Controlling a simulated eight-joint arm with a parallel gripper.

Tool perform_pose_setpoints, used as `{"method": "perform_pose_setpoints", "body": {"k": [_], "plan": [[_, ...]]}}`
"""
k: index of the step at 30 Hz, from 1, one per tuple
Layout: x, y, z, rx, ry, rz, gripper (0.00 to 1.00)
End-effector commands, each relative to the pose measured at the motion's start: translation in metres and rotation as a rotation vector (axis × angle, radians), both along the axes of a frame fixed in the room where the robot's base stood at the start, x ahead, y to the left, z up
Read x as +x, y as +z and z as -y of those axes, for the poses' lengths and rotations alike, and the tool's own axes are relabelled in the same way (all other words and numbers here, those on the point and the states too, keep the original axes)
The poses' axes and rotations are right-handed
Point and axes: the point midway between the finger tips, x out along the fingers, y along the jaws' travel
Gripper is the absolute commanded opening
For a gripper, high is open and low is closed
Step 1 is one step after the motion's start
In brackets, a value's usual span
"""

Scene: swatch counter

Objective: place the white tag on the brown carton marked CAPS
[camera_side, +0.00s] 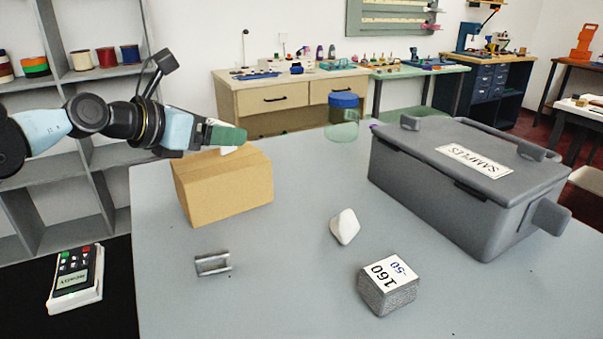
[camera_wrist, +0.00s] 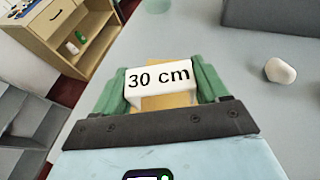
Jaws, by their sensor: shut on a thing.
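My gripper (camera_side: 230,140) is shut on the white tag (camera_wrist: 158,79), which reads "30 cm" and sits between the green fingers. In the side view only a small white part of the tag (camera_side: 229,150) shows below the fingertips. The brown carton (camera_side: 226,190) stands on the grey table at the left, and my gripper is over its top. I cannot tell whether the tag touches the carton. No CAPS marking shows on the faces in view. In the wrist view a strip of the carton (camera_wrist: 170,100) shows under the tag.
A grey SAMPLES case (camera_side: 400,170) stands at the right. A blue-lidded jar (camera_side: 342,120) is at the back. A white stone-like piece (camera_side: 345,227), a 160-50 block (camera_side: 388,290) and a metal clip (camera_side: 213,264) lie in front. The table between them is clear.

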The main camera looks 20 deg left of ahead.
Motion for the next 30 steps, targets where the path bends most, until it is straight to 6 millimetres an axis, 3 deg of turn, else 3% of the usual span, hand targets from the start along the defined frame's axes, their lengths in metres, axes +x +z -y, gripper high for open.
{"method": "perform_pose_setpoints", "body": {"k": [6,18,19,23,30], "plan": [[0.000,-0.020,0.000,0.000,0.000,0.000,0.45],[0.000,-0.024,0.000,0.000,0.000,0.000,0.45],[0.000,-0.024,0.000,0.000,0.000,0.000,0.77],[0.000,-0.023,0.000,0.000,0.000,0.000,0.97],[0.000,-0.023,0.000,0.000,0.000,0.000,0.99]]}}
